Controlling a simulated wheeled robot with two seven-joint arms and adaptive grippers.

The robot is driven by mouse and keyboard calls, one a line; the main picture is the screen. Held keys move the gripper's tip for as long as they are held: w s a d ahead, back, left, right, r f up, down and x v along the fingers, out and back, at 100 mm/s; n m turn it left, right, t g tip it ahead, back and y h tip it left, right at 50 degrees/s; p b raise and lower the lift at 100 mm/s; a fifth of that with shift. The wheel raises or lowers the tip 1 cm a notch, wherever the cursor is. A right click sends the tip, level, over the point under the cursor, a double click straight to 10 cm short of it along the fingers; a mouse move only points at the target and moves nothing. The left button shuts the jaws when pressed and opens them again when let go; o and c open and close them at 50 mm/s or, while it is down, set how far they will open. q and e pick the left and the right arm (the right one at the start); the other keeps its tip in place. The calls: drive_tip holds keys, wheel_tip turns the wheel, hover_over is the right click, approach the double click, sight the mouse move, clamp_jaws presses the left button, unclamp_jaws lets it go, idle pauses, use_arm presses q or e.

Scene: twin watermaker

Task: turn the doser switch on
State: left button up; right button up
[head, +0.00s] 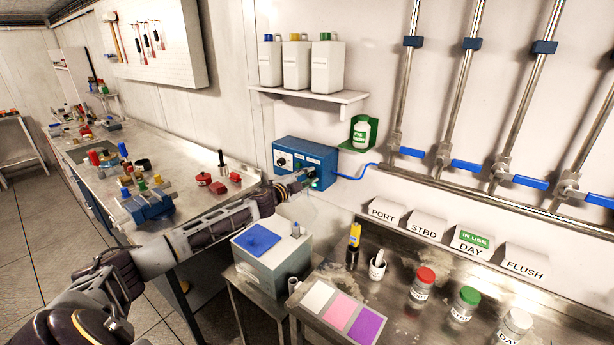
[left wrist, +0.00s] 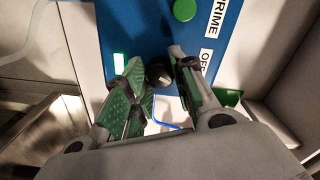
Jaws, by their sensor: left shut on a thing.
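The doser is a blue box (head: 290,147) on the wall at the back, under the bottle shelf. My left arm reaches up to its right part, and the left gripper (head: 308,173) is at its front face. In the left wrist view, the black switch knob (left wrist: 158,75) sits between the green fingertips of my left gripper (left wrist: 160,82), which is shut on it. An OFF label (left wrist: 206,58), partly covered by a finger, is beside the knob. A green button (left wrist: 184,10) and a PRIME label (left wrist: 217,18) are above. The knob's pointing direction cannot be made out. My right gripper is not seen.
A blue tube (head: 355,176) runs from the box to the right. A grey case with a blue top (head: 258,240) stands below my forearm. A shelf (head: 310,96) with bottles is above. Pipes with blue valve handles (head: 465,165) line the right wall.

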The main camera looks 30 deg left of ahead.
use_arm(q)
drive_tip(key=shift+m, duration=0.8)
drive_tip(key=o, duration=1.1)
drive_tip(key=shift+c, duration=0.2)
drive_tip(key=shift+s, duration=0.2)
drive_tip(key=s+a, duration=0.1)
drive_tip(key=s, duration=1)
drive_tip(key=shift+s, duration=0.2)
idle(0.6)
drive_tip(key=shift+r, duration=0.1)
idle(0.5)
